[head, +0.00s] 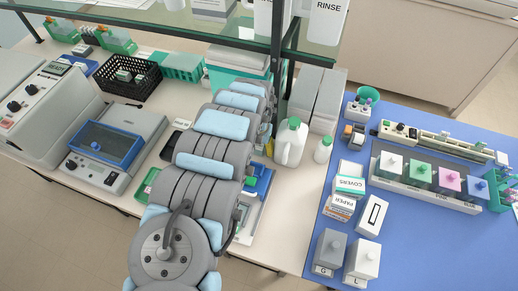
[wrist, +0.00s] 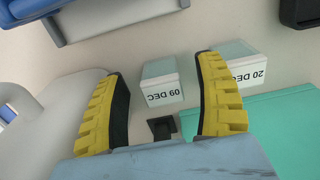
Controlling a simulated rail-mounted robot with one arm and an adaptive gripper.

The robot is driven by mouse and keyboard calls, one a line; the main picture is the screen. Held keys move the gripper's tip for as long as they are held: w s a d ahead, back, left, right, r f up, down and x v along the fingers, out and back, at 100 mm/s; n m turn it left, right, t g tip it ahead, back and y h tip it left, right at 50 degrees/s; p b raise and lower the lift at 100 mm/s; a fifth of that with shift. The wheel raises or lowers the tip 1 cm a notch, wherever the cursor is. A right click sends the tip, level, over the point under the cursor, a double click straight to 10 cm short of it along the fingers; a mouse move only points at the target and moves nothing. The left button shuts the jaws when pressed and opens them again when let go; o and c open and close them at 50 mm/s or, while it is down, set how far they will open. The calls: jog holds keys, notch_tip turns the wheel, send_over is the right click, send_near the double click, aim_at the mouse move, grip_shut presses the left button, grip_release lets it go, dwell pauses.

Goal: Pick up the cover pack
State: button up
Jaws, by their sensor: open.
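A small white and teal box labelled COVERS (head: 350,184) sits on the blue mat in the head view, behind a PAPER box. My gripper (wrist: 162,68) is open in the wrist view, its two yellow fingers spread apart with nothing held. A small pale box marked 09 DEC (wrist: 162,82) shows between the fingers, beyond them. A second pale box marked 20 DEC (wrist: 243,70) is partly hidden by the right finger. I cannot tell whether these dated boxes are cover packs. In the head view my arm hides most of the gripper.
A white jug (head: 290,143) and a small bottle (head: 323,150) stand right of my arm. Staining jars (head: 420,174) fill a rack on the blue mat (head: 408,235). A glass shelf (head: 190,28) crosses above the bench. A teal surface (wrist: 275,135) lies at lower right in the wrist view.

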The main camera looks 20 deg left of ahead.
jog(key=shift+f, duration=1.25)
grip_shut()
